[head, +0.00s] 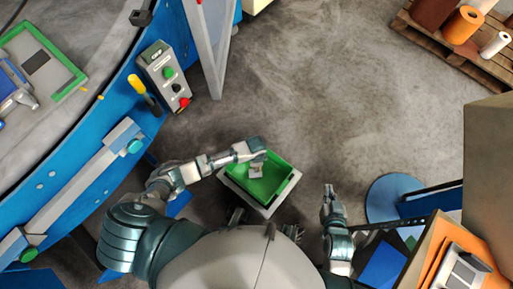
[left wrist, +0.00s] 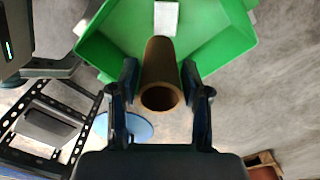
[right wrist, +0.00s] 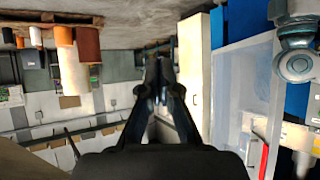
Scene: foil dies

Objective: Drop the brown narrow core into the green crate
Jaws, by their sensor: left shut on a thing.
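The green crate (head: 283,183) stands in front of my body on a pale base in the head view. Its green walls also fill the top of the left wrist view (left wrist: 225,32). My left gripper (head: 258,160) is over the crate. In the left wrist view my left gripper (left wrist: 160,80) is shut on the brown narrow core (left wrist: 159,72), a hollow tube with its open end toward the camera. The core is hard to make out in the head view. My right gripper (head: 327,190) is empty, right of the crate; its fingers (right wrist: 159,68) are together in the right wrist view.
A small white piece (left wrist: 166,18) shows at the crate beyond the core. A blue machine with a control box (head: 165,75) stands at left. A pallet (head: 480,65) with rolls is at top right. A cardboard box (head: 490,150) is at right. Bare floor lies between.

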